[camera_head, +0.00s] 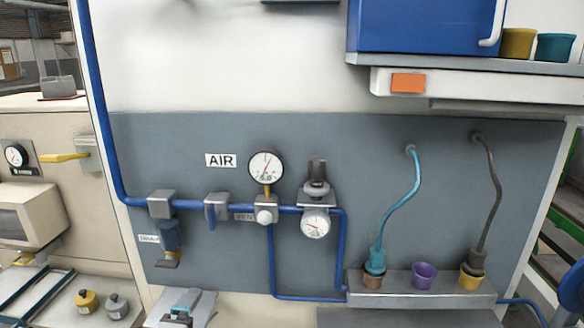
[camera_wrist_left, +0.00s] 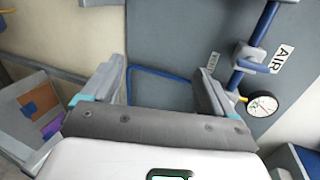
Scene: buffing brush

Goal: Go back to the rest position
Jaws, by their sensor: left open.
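My left gripper (camera_wrist_left: 160,78) shows in the left wrist view with its two grey, teal-edged fingers spread apart and nothing between them. Beyond it is the grey wall panel (camera_wrist_left: 170,30), apart from the fingers as far as I can tell. In the head view a grey and teal piece (camera_head: 180,308) shows at the bottom left; I cannot tell whether it is part of my left gripper. My right gripper is not seen. No buffing brush can be made out.
The grey panel (camera_head: 350,145) carries blue pipe (camera_head: 98,120), an AIR label (camera_head: 221,160), a pressure gauge (camera_head: 266,167) and a regulator (camera_head: 316,196). Two hoses (camera_head: 404,197) hang over a ledge (camera_head: 410,290) with small cups. A shelf (camera_head: 470,70) juts out above right.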

